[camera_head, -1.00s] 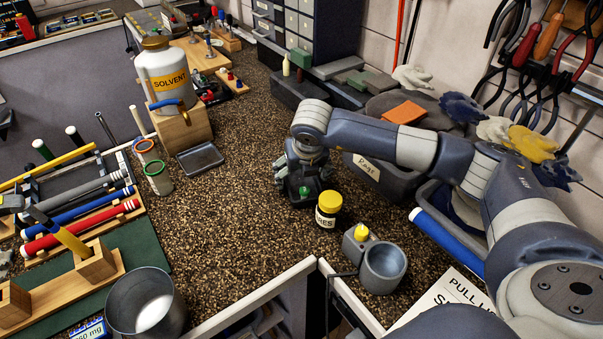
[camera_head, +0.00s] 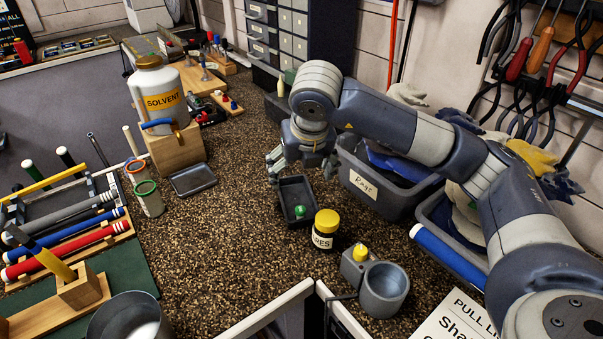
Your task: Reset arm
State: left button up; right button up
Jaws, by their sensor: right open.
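My right arm (camera_head: 405,125) comes in from the right. My right gripper (camera_head: 302,160) points down over the cork-like worktop. It is open, with no object seen between its fingers. Below it stands a small black tray (camera_head: 290,190) with a green item (camera_head: 300,211) in it. The gripper is above the far end of this tray, left of the grey bin labelled "Rags" (camera_head: 378,197). My left gripper and left arm are not in view.
A yellow-lidded jar (camera_head: 325,230) and a grey cup (camera_head: 383,290) stand in front of the tray. A solvent bottle (camera_head: 160,88) sits in a wooden block at left. The worktop's middle (camera_head: 225,230) is clear.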

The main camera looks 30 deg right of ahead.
jog(key=shift+s+r, duration=0.15)
jog(key=shift+r, duration=0.2)
